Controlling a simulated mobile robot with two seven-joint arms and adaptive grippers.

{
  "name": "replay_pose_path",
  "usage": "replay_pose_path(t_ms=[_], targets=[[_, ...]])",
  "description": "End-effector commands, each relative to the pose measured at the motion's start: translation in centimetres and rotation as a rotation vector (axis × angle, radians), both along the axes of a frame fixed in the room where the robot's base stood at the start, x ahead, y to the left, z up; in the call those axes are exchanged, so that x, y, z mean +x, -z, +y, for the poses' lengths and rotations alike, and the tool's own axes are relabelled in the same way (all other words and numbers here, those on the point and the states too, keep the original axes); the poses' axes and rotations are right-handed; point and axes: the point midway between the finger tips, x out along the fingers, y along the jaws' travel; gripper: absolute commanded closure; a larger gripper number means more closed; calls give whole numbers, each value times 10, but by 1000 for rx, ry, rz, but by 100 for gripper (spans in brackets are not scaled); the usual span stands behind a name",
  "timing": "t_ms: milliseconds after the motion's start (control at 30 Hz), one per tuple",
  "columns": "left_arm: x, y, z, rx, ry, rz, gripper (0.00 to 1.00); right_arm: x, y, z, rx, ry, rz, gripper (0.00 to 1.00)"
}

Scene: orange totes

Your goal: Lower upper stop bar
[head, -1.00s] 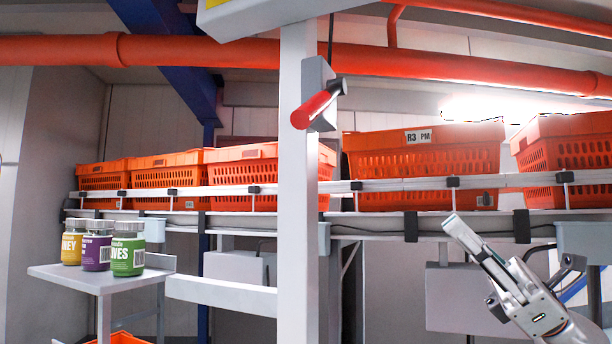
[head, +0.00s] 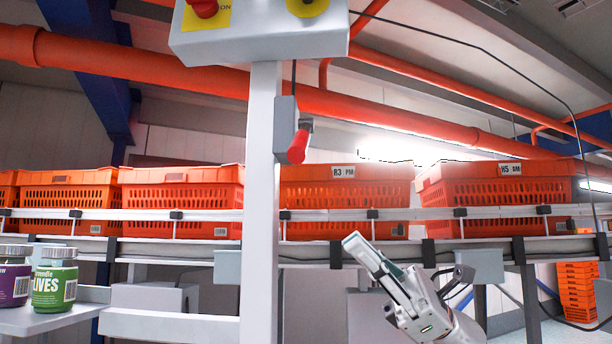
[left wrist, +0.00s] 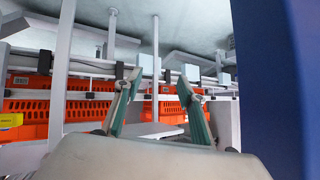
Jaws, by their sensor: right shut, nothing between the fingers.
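A red-handled lever (head: 299,146) sits on a grey box on the upright post (head: 262,200), below a control box. Its red end points toward me and slightly down. A pale horizontal bar (head: 330,215) runs in front of the orange totes; I cannot tell whether it is the upper stop bar. My right gripper (head: 356,243) is shut and empty, below and to the right of the lever, well apart from it. My left gripper (left wrist: 157,105) is open and empty in the left wrist view; the head view does not show it.
Several orange totes (head: 345,183) stand in a row on the shelf. The control box (head: 258,42) with a red button tops the post. Labelled jars (head: 55,280) stand on a small shelf at left. Stacked orange crates (head: 577,292) are at far right.

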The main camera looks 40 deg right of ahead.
Motion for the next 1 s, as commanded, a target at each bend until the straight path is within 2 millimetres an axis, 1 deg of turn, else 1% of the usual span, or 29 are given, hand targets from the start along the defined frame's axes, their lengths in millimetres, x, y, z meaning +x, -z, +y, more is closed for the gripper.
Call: replay_pose_path(t_ms=[200,333,467,600,833,900,1000], targets=[[-1,1,-2,-5,-2,2,60,0,-1,1,1,-1,-1,100],[1,-3,-2,-4,-1,-3,60,0,-8,7,1,-1,-4,100],[4,-10,0,-1,-3,-11,60,1,-23,22,-1,-3,-6,100],[6,-18,1,-5,-6,-14,60,4,-41,44,0,-4,-9,100],[6,-29,-2,-22,-9,-20,60,11,-68,78,0,-4,-6,100],[5,-32,-4,-28,-8,-20,60,6,-77,82,-1,0,-8,100],[1,-32,-6,-33,-7,-11,60,1,-86,86,0,0,-5,100]])
